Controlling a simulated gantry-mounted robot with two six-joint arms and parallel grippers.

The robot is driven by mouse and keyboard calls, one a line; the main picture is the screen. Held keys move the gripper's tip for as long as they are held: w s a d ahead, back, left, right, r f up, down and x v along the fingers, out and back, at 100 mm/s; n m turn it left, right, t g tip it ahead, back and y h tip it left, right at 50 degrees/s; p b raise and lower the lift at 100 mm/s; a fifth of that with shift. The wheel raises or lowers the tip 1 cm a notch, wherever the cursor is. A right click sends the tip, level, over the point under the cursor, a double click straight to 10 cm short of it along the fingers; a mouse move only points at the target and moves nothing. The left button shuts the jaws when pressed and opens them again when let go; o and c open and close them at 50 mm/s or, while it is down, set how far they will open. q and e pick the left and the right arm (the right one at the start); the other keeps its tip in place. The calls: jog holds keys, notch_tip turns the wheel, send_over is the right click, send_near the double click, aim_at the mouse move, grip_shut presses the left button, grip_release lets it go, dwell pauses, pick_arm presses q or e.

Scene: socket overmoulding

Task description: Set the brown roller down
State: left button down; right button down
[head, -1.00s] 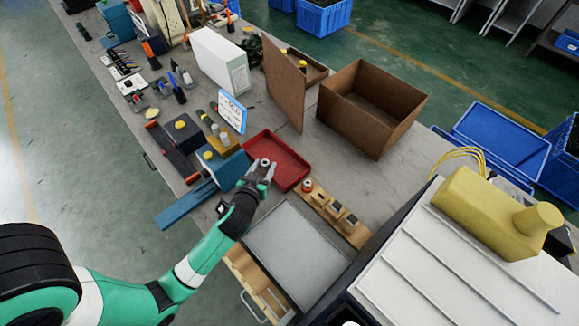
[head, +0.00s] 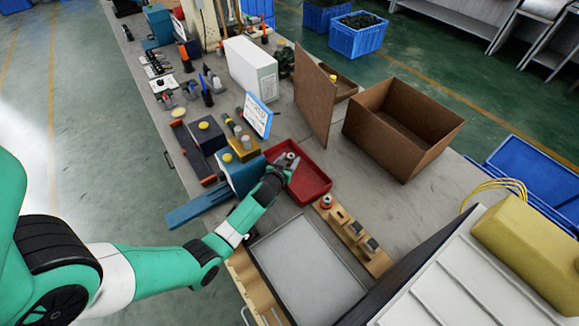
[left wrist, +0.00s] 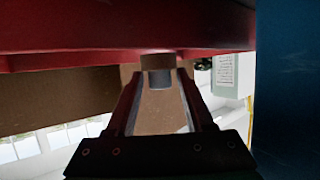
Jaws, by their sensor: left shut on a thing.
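The brown roller (left wrist: 158,62) is a small cylinder, brown at one end and grey-blue at the other, between the fingertips in the left wrist view. My left gripper (left wrist: 160,85) is shut on it. In the head view, the left gripper (head: 287,160) is over the far left part of a red tray (head: 316,190), and the held piece shows as a small pale ring-like top. I cannot tell whether the roller touches the tray. The red tray wall (left wrist: 90,35) crosses the top of the left wrist view. My right gripper is out of view.
A blue block (head: 238,180) stands close left of the tray. A wooden strip (head: 355,240) with small parts and a grey plate (head: 310,265) lie in front. An open cardboard box (head: 410,150) and a small sign (head: 258,115) are behind. Bare table lies right of the tray.

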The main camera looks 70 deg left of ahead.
aim_at(290, 165)
pick_arm(q)
notch_tip(290, 165, down, 4)
jog(key=shift+w+a+r+b, duration=0.1)
jog(key=shift+a+r+b, duration=0.1)
jog(key=shift+b, duration=0.8)
jog(key=shift+r, duration=0.15)
jog(key=shift+f, duration=0.25)
jog(key=c, duration=0.6)
grip_release()
jog(key=shift+r, duration=0.1)
jog(key=shift+o, duration=0.2)
